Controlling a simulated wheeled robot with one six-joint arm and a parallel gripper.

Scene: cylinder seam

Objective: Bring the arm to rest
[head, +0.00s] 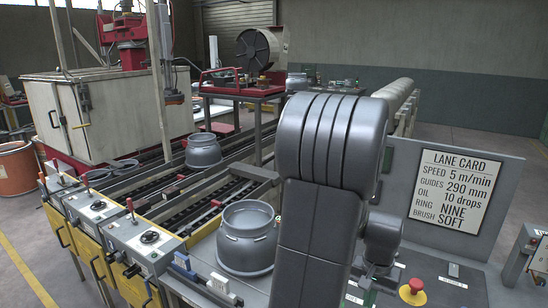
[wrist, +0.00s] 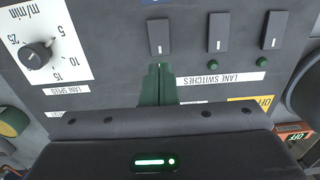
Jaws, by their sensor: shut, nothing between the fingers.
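My gripper (wrist: 158,80) shows in the wrist view with its two narrow green fingers together and nothing between them. Its fingertips are over a grey control panel (wrist: 105,75), just below the leftmost of three lane switches (wrist: 158,37). I cannot tell whether they touch the panel. In the head view my arm (head: 325,150) stands raised and bent in the foreground, with its wrist part low on the right. The fingers cannot be made out there.
A lane speed knob (wrist: 37,55) is left of the switches. In the head view, a metal can (head: 247,238) stands left of my arm and another (head: 203,150) sits on the conveyor. A red stop button (head: 413,289) and a lane card (head: 459,188) are right of my arm.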

